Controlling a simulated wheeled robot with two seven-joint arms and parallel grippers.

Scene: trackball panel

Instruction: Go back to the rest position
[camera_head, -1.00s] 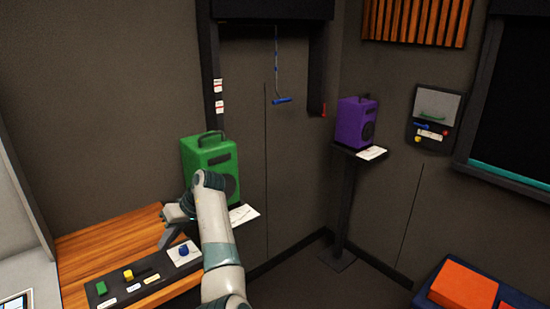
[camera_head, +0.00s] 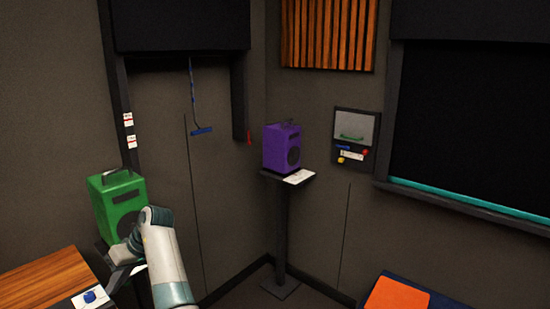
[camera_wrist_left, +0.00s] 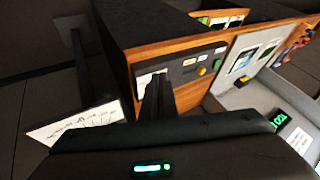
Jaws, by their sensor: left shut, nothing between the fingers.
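My left gripper (camera_head: 118,272) is at the lower left of the head view, above and to the right of the blue trackball (camera_head: 89,297), apart from it. It is shut and empty. In the left wrist view its dark closed fingers (camera_wrist_left: 158,96) point toward the control panel (camera_wrist_left: 188,68) and hide part of it. The blue ball cannot be made out there. My left forearm comes up from the bottom edge of the head view. My right gripper is in neither view.
The wooden desk (camera_head: 40,280) is at lower left. A green speaker (camera_head: 112,195) stands just behind my left arm. A purple speaker (camera_head: 281,147) sits on a stand (camera_head: 281,235). An orange cushioned seat (camera_head: 398,294) is at lower right. The floor between looks clear.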

